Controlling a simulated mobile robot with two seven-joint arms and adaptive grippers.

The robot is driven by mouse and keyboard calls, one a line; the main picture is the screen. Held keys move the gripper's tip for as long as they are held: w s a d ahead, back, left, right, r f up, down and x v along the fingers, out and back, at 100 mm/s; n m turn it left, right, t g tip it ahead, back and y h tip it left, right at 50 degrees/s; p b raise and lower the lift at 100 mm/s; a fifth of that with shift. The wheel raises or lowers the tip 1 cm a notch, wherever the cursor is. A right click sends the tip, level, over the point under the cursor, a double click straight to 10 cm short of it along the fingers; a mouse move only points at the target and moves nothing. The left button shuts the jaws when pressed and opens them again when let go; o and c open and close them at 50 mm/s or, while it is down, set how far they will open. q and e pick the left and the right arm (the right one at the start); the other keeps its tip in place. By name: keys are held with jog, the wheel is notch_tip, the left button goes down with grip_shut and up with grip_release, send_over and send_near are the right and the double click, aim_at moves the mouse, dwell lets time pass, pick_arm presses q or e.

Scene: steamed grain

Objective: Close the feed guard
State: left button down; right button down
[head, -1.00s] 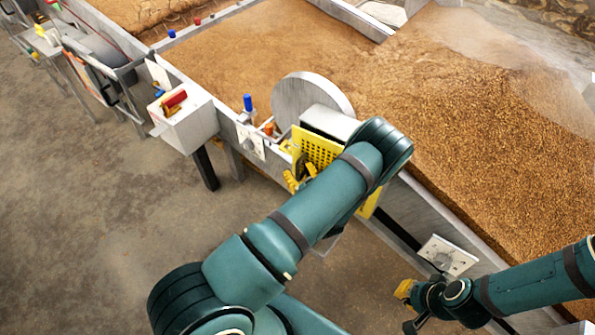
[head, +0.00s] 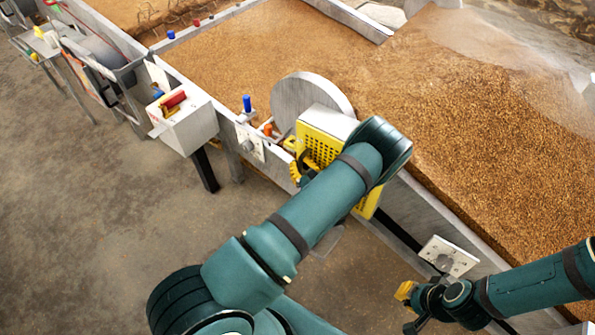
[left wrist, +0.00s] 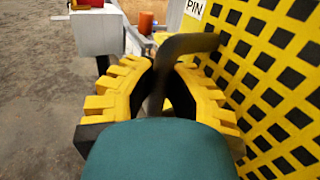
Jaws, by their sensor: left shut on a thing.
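The feed guard (head: 322,146) is a yellow perforated panel, lying close against the front of a pale box by the trough wall. In the left wrist view the guard (left wrist: 270,75) fills the right side, with a "PIN" label at its top. My left gripper (head: 303,170) is at the guard's lower left, partly behind my arm. In the left wrist view its yellow toothed fingers (left wrist: 160,90) are shut on a dark bent handle (left wrist: 190,45). My arm hides the guard's middle. My right gripper (head: 404,308) is at the lower right, fingers apart, away from the guard.
A large grey disc (head: 312,98) stands behind the guard's box. A blue-topped knob (head: 247,103) and an orange cap (head: 268,129) are left of it. A grey control box (head: 184,122) with a red handle stands further left. Open floor (head: 100,215) lies in front.

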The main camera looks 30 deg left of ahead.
pick_arm(q)
jog(key=c, duration=0.9)
grip_release()
jog(key=shift+w+d, duration=0.15)
jog(key=shift+d, duration=0.05)
jog(key=shift+c, duration=0.2)
jog(key=v, duration=1.2)
